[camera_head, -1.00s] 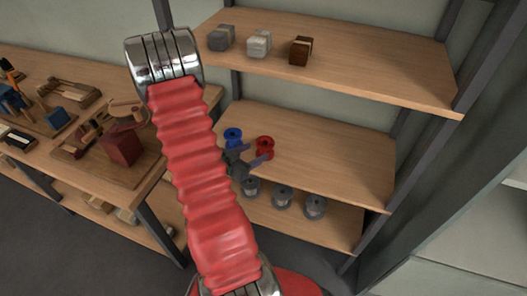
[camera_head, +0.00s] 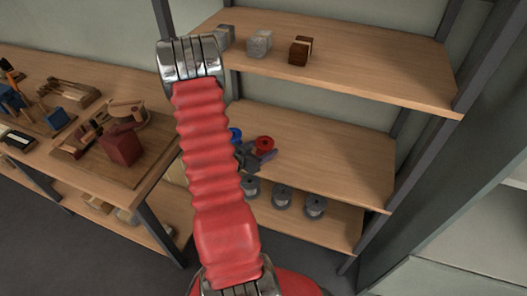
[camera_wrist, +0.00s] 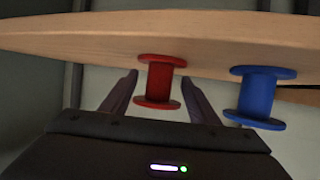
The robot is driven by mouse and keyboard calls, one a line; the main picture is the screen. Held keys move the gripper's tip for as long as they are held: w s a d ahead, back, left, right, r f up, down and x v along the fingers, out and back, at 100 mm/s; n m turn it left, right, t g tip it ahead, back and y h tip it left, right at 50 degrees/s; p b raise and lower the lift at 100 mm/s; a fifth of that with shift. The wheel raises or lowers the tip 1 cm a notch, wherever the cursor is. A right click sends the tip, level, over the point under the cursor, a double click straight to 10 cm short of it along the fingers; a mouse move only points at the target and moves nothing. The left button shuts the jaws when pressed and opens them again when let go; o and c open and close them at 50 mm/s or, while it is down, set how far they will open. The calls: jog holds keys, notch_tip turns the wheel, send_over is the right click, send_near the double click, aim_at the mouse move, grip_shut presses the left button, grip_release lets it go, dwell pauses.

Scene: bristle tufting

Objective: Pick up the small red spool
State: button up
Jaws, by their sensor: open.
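The red spool (camera_head: 265,142) stands on the middle shelf near its front edge; my gripper hides its lower part in the head view. In the wrist view the red spool (camera_wrist: 160,82) sits between the tips of my two open fingers, with a gap visible on each side. My gripper (camera_head: 266,155) is open, at the shelf's front edge, and holds nothing. The blue spool (camera_head: 236,134) is left of the red one in the head view, partly hidden by my arm. In the wrist view the blue spool (camera_wrist: 257,96) is to the right, outside the fingers.
Several grey spools (camera_head: 282,197) stand on the lower shelf below my gripper. The top shelf (camera_head: 380,65) overhangs the middle one and carries small blocks. The middle shelf (camera_head: 340,155) is clear to the right. A workbench (camera_head: 150,170) with tools stands at left.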

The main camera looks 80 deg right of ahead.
jog(key=shift+s+d+f, duration=0.15)
jog(key=shift+s+d, duration=0.05)
jog(key=shift+d, duration=0.15)
dwell(0.3)
jog(key=c, duration=1.2)
jog(key=shift+o, duration=0.2)
notch_tip(320, 180, up, 10)
dwell(0.3)
dwell(0.5)
jog(key=shift+w, duration=0.1)
